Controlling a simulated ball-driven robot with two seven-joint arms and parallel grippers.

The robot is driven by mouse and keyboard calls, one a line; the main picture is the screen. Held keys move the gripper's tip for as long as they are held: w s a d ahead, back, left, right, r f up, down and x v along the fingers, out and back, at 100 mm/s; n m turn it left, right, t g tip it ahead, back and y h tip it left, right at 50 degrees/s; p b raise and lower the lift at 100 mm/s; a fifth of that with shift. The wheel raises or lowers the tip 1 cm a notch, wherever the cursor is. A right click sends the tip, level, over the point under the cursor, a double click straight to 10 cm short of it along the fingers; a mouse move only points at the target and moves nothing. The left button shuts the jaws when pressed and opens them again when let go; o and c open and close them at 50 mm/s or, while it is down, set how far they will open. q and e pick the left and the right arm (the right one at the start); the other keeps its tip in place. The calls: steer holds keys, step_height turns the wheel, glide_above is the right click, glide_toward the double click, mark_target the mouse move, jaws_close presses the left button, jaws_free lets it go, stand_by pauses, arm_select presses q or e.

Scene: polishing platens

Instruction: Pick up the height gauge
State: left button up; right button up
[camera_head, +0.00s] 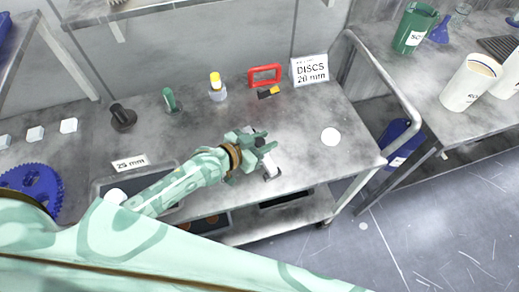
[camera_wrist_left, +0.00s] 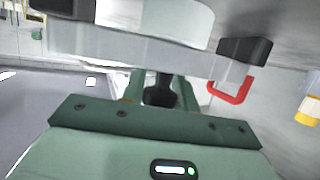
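My left gripper (camera_head: 266,141) is above the front right part of the grey bench. A small pale grey and dark object (camera_head: 272,166) is right beside its fingertips; it may be the height gauge, but the gripper hides part of it. In the left wrist view a silver bar (camera_wrist_left: 120,45) with black parts at both ends crosses close ahead of my green gripper body. I cannot tell whether the fingers grip anything. My right gripper is not in view.
A metal rail (camera_head: 385,77) edges the right side.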

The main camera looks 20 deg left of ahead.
arm_select(q)
jaws_close()
